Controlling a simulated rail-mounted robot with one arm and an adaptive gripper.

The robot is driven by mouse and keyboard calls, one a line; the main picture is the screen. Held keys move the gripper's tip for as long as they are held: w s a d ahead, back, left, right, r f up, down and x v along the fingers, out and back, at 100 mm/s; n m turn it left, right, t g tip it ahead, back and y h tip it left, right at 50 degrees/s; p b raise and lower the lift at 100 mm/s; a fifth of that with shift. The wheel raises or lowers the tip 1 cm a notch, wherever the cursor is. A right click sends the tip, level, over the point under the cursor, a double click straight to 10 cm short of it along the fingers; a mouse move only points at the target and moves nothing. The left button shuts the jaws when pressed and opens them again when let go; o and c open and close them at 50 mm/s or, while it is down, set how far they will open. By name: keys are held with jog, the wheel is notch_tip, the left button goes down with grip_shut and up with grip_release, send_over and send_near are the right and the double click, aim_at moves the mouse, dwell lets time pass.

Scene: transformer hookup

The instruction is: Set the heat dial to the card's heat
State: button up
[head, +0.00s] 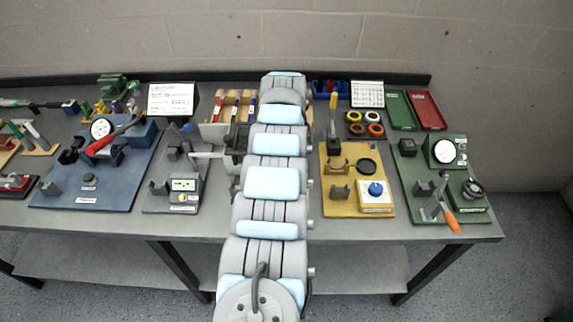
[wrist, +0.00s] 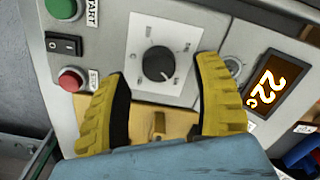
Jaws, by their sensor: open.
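In the wrist view, the heat dial (wrist: 157,62) is a round black knob on a white scale plate (wrist: 188,33). A light mark on the knob points toward its lower right; the scale labels are too small to read. My gripper (wrist: 160,78) is open and empty, its yellow fingers low on either side of the knob, with gaps left and right. A display (wrist: 268,87) to the right reads 22 C. In the head view, a white card (head: 171,99) with printed lines stands at the back left; its text is unreadable. My arm hides part of the bench there.
Left of the dial are a green START button (wrist: 86,9), a black rocker switch (wrist: 64,44) and a red button (wrist: 71,80). The bench holds a blue board (head: 60,190), a yellow board (head: 345,207) and a green board (head: 415,203), with fixtures on them.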

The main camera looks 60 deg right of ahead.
notch_tip(320, 180, up, 9)
jog(key=shift+r, duration=0.15)
jog(key=shift+a, duration=0.1)
dwell(0.6)
